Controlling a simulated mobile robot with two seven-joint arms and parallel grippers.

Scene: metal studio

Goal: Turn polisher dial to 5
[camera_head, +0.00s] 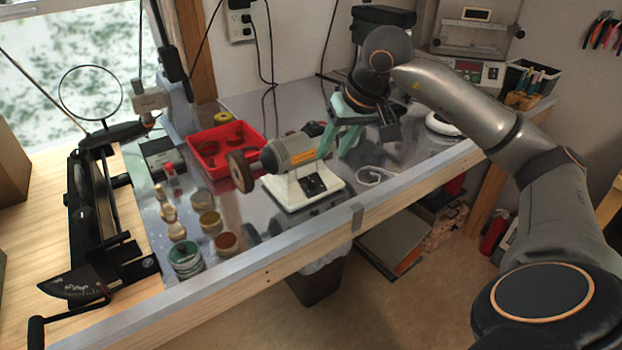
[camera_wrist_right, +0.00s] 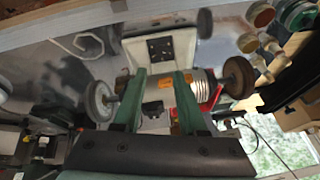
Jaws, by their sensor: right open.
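The polisher (camera_head: 291,152) is a grey motor on a white base (camera_head: 284,191), standing on the metal bench top. A buffing wheel (camera_head: 241,171) sits on its left end. Its dark square control panel (camera_head: 313,184) is on the front of the base; it also shows in the right wrist view (camera_wrist_right: 161,48). The dial's setting is too small to read. My right gripper (camera_head: 336,151), with green fingers, is open and empty just above the right end of the motor. In the right wrist view its fingertips (camera_wrist_right: 161,73) point toward the base. My left gripper is not in view.
A red tray (camera_head: 250,133) stands behind the polisher. Several small jars (camera_head: 226,243) are to its left. A white cable (camera_head: 375,177) lies right of the base. The bench's front edge (camera_head: 300,232) is close in front; a black bin (camera_head: 318,284) is below.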

